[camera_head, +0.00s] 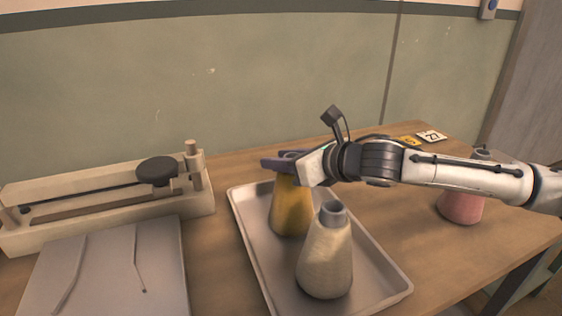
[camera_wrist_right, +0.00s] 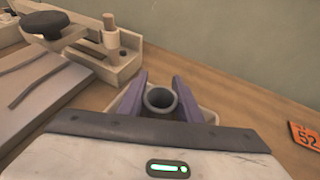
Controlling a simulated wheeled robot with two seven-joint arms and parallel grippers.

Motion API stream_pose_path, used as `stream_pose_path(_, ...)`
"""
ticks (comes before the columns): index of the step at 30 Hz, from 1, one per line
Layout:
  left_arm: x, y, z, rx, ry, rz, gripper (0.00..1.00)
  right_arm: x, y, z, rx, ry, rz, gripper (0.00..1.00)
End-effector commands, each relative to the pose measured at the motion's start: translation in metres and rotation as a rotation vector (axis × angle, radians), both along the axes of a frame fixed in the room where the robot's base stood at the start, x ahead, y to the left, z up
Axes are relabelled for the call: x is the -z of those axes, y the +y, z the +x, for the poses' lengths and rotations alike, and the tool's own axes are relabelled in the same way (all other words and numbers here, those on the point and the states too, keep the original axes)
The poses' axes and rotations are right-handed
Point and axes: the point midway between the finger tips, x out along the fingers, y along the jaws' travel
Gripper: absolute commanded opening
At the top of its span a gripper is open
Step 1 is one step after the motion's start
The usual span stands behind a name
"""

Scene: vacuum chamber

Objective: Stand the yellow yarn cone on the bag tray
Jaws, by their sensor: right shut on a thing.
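The yellow yarn cone (camera_head: 291,207) is upright over the back part of the grey metal bag tray (camera_head: 258,262). My right gripper (camera_head: 284,163) is shut on the top of the cone. In the right wrist view, the cone's grey tube top (camera_wrist_right: 161,98) sits between the two purple fingers of my right gripper (camera_wrist_right: 160,93). The cone's base appears at the tray floor, but I cannot tell whether it touches. A cream yarn cone (camera_head: 326,258) stands on the tray in front of the yellow one. My left gripper is not in view.
A pink cone (camera_head: 462,207) stands on the wooden table (camera_head: 410,230) at the right, partly behind my arm. Number cards (camera_head: 431,136) lie at the back right. A wooden sealer-like device (camera_head: 105,200) and a grey board (camera_head: 105,270) are left of the tray.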

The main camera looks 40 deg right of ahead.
Motion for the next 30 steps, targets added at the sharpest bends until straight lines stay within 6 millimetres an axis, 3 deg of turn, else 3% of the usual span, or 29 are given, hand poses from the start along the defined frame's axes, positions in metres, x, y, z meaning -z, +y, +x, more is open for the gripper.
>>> stream_pose_path(5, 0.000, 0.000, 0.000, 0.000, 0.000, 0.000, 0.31, 0.000, 0.000, 0.000, 0.000, -0.003, 0.000, 0.00)
stream_pose_path(6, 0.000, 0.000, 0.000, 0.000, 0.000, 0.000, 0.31, 0.001, 0.000, 0.000, 0.000, 0.000, 0.000, 0.36)
stream_pose_path(9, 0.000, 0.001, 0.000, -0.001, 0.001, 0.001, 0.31, 0.001, 0.000, 0.000, 0.000, 0.000, 0.000, 0.50)
stream_pose_path(20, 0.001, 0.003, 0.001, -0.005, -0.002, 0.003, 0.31, -0.002, -0.001, -0.002, 0.000, -0.001, -0.002, 0.50)
stream_pose_path(30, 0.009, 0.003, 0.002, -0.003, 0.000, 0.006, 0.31, -0.016, -0.009, -0.040, 0.002, -0.003, -0.010, 0.50)
